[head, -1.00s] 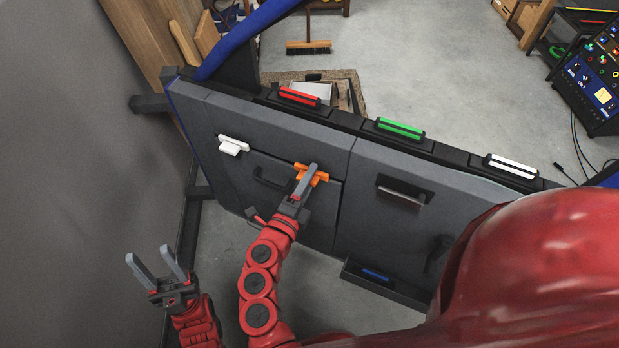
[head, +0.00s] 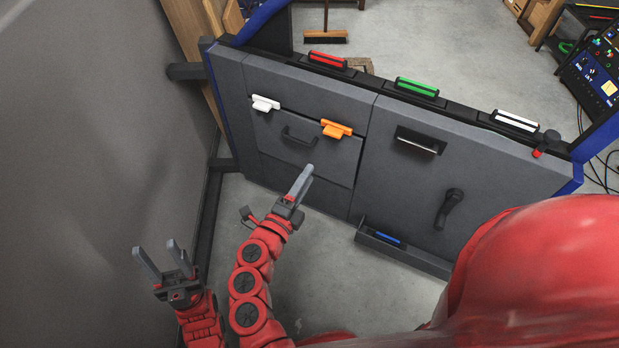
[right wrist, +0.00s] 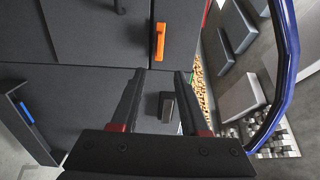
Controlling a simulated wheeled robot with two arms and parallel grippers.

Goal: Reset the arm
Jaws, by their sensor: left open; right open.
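My left gripper (head: 163,263) is open and empty at the lower left in the head view, well apart from the car door (head: 465,175). My right gripper (head: 303,187) stands in front of the door's lower left part, its fingers toward the panel. In the right wrist view the two fingers of my right gripper (right wrist: 158,95) are spread with nothing between them. The orange clip (head: 336,129) sits on the upper edge of the handled panel, clear of my right gripper. It also shows in the right wrist view (right wrist: 160,42). A white clip (head: 265,103) sits to its left.
Red (head: 327,60), green (head: 417,88) and white (head: 516,121) bars lie in holders along the door's top. A blue bar (head: 386,237) lies in a low tray. A grey wall (head: 80,160) stands at the left. A broom (head: 323,37) is behind the door.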

